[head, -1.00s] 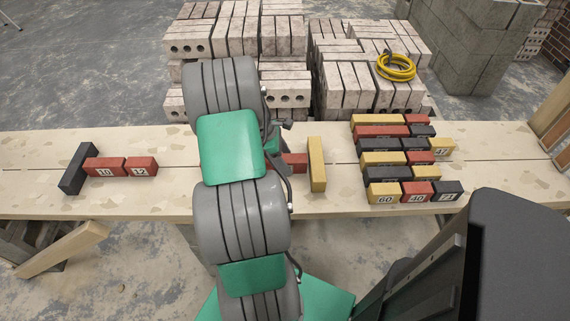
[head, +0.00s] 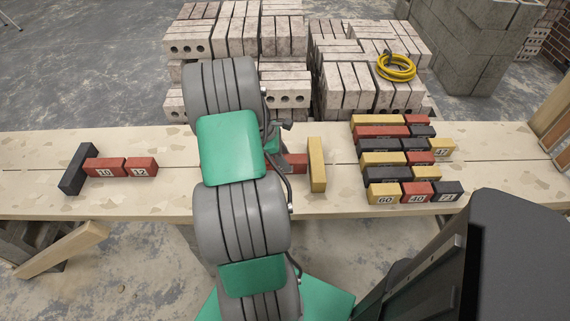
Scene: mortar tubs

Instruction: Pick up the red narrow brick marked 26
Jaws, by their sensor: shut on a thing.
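A red brick (head: 297,163) shows just right of my arm on the plank table, beside the upright-lying yellow brick (head: 317,165). Its marking is hidden, so I cannot read whether it is 26. My gripper (head: 281,158) is mostly hidden behind my arm; a grey part of it shows at the left end of this red brick. It is shut on the red brick, which still appears level with the table top.
A black brick (head: 77,168) and red bricks marked 10 (head: 105,168) and 12 (head: 142,167) lie at the left. Rows of yellow, red and black bricks (head: 385,172) lie at the right. Pale brick stacks (head: 345,85) stand behind.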

